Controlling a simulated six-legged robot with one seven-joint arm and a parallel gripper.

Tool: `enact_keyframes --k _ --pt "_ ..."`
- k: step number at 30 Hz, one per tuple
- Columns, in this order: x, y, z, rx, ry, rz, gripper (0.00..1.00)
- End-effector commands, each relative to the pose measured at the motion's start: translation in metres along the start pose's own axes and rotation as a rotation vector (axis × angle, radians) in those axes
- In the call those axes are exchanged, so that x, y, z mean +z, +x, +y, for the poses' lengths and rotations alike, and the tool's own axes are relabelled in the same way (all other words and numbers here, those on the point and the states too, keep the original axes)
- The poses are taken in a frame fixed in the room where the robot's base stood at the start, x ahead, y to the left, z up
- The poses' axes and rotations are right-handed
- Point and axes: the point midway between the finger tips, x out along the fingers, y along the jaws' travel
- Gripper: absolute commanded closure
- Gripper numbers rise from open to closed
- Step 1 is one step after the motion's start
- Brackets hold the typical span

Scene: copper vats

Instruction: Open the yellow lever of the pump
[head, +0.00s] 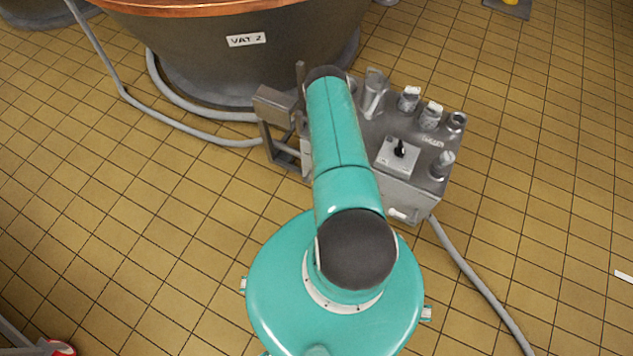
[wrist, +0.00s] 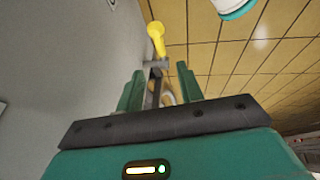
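The pump (head: 412,180) is a grey metal box with several knobs and a black switch on top, beside the vat in the head view. The yellow lever (wrist: 156,38) shows in the wrist view, just past the fingertips, with its rounded end toward the top. My gripper (wrist: 160,72) is open, with its two green fingers apart. A grey metal fitting below the lever shows between the fingers; I cannot tell whether they touch it. The lever and my gripper are hidden behind my arm in the head view.
The dark vat (head: 235,65) with a copper rim stands behind the pump. A grey hose (head: 180,125) runs along the floor at left, another (head: 478,285) at right. A grey wall-like surface (wrist: 60,70) fills the wrist view's left side. Tiled floor (head: 545,190) at right is mostly clear.

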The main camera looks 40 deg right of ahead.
Motion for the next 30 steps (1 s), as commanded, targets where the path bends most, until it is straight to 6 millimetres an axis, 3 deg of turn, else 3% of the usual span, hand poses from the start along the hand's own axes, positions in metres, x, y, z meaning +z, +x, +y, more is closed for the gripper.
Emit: enact_keyframes --k 9,15,27,28,30 --pt "-0.001 0.061 0.000 0.000 0.001 0.002 0.63" --pt "-0.003 0.087 0.001 0.000 -0.001 0.001 0.63" --pt "-0.004 0.096 0.002 0.000 0.001 0.001 0.63" --pt "-0.004 0.096 0.002 0.000 0.001 0.001 0.65" --pt "-0.004 0.096 0.002 0.000 0.001 0.001 0.79"
